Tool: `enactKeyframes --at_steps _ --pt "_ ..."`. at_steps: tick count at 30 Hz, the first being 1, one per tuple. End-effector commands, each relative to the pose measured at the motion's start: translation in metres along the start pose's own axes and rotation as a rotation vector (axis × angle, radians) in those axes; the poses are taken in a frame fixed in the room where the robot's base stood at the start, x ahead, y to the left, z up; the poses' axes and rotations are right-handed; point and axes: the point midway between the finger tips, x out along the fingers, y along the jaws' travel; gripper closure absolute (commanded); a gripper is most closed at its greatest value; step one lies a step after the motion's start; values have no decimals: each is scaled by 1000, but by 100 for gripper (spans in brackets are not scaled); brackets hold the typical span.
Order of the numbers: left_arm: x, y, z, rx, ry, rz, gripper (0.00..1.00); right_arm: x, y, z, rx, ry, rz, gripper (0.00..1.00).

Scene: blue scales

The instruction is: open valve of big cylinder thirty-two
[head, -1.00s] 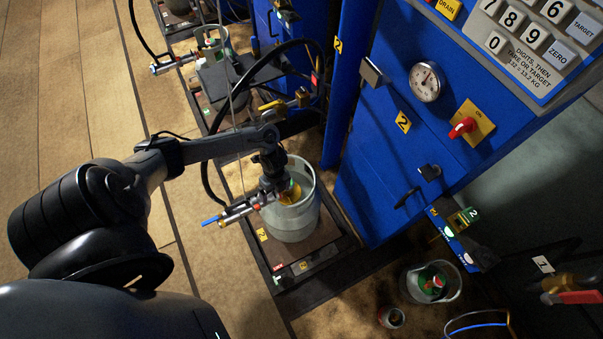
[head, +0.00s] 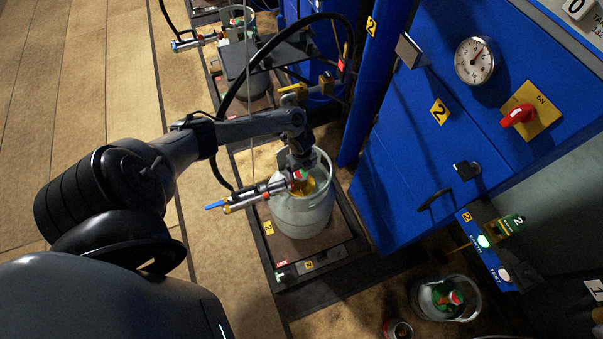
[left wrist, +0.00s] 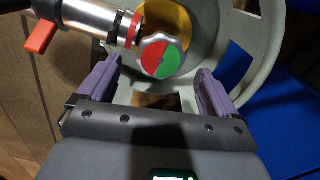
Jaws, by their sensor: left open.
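A big grey-green cylinder (head: 302,218) stands upright on the platform of the scale marked 2. Its round valve knob, half red and half green, shows in the left wrist view (left wrist: 163,56), inside the cylinder's collar (left wrist: 262,60). A yellow part surrounds the area behind the knob. A silver connector with an orange lever (left wrist: 41,32) lies beside the knob. My left gripper (left wrist: 157,68) is open, its two purple fingers either side of the knob with gaps on both sides. In the head view, the left gripper (head: 298,170) is over the cylinder's top, partly hidden. My right gripper is not in view.
The blue scale cabinet (head: 390,190) stands close on the right, with a dial gauge (head: 474,61) and red switch (head: 517,115). A black hose loops behind the cylinder. A bucket (head: 445,298) stands on the floor. The floor at left is clear.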

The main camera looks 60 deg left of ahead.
Motion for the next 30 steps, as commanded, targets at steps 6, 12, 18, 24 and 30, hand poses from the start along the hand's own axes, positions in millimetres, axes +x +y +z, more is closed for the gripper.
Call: enactKeyframes --at_steps 6,12,18,24,30 --pt "22 0 0 0 0 0 8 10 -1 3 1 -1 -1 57" --pt "27 0 0 0 0 0 8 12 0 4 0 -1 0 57" --pt "26 0 0 0 0 0 8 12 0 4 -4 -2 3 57" --pt "26 0 0 0 0 0 37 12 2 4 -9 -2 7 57" --pt "26 0 0 0 0 0 64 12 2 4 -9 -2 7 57"
